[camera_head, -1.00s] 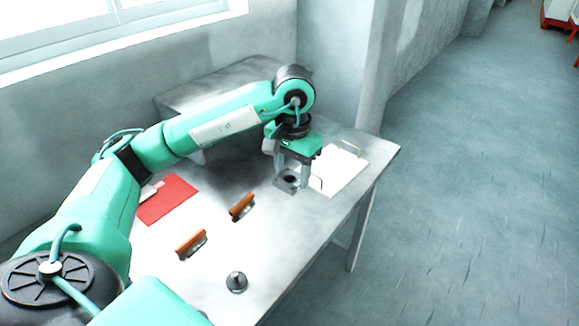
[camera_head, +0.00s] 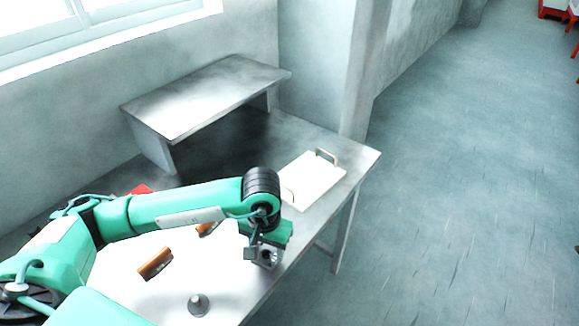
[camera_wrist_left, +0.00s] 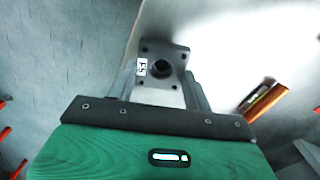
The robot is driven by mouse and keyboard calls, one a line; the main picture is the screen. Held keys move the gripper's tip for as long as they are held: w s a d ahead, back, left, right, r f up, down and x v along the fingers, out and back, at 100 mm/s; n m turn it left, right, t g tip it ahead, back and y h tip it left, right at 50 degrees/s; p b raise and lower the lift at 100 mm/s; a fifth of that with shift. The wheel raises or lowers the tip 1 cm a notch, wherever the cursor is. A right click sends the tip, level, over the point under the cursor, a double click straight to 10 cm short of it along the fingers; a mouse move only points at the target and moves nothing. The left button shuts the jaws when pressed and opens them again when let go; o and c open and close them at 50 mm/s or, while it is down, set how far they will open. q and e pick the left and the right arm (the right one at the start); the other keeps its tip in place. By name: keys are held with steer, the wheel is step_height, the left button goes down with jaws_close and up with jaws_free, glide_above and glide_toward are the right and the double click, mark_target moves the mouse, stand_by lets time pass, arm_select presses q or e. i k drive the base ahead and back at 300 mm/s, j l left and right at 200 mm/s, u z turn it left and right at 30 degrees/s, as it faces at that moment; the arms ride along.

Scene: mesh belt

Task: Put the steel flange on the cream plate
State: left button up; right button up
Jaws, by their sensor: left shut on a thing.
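The steel flange is a grey square piece with a round dark hole and small corner holes. In the left wrist view the flange (camera_wrist_left: 152,52) sits between the two fingers. My left gripper (camera_head: 267,254) is shut on it and holds it near the table's front edge, where the flange (camera_head: 269,261) is partly hidden by the gripper. The cream plate (camera_head: 312,180), a pale rectangular board with a wire handle at each end, lies on the table's far right part. The gripper is in front of the plate and apart from it. My right gripper is not in view.
A grey raised shelf (camera_head: 205,97) stands at the back of the table. Two orange-brown handled pieces (camera_head: 155,263) and a small grey conical piece (camera_head: 198,305) lie left of the gripper. A red sheet (camera_head: 142,189) is mostly hidden behind my left arm.

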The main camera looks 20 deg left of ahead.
mark_target(296, 186)
steer(key=i+l+u, duration=0.55)
steer(key=u, duration=0.15)
steer(key=i+l+u, duration=0.2)
steer(key=l+u, duration=0.15)
steer(key=l, duration=0.2)
steer(key=i+l+u, duration=0.15)
steer(key=l+u, duration=0.2)
steer(key=l, duration=0.1)
